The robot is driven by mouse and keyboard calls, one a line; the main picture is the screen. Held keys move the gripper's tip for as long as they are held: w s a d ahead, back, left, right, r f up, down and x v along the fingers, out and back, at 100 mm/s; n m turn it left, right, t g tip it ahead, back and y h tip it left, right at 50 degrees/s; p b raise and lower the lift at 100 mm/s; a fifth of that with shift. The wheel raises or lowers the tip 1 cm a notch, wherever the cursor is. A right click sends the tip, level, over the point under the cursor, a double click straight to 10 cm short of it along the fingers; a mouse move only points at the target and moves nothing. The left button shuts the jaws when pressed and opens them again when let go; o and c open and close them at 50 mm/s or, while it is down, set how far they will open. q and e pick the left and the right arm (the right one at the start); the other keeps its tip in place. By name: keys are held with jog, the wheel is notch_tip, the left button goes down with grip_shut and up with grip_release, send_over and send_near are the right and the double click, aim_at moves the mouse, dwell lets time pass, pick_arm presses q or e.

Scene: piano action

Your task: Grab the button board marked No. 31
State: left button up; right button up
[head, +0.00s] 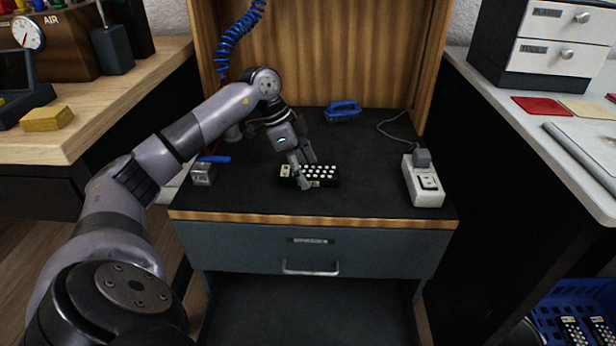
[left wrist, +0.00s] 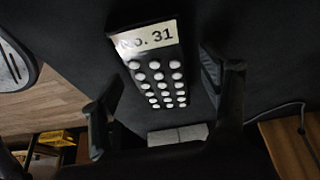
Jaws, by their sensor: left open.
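The button board (head: 325,173) is a small black board with rows of white buttons, lying on the dark top of the cabinet. In the left wrist view the board (left wrist: 154,75) shows its pale label reading "No. 31" near the top. My left gripper (head: 306,172) is over the board from above, its fingers spread. In the left wrist view the left gripper's (left wrist: 165,100) two fingers are on either side of the board, with gaps between them and it. The right gripper is in neither view.
A white power strip (head: 424,185) with a grey plug stands right of the board. A small metal block (head: 203,173) sits at the left edge. The cabinet (head: 310,243) has a drawer handle in front. Wooden panels enclose the back.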

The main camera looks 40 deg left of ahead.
pick_arm(q)
jog(key=shift+c, duration=0.4)
jog(key=c, duration=1.3)
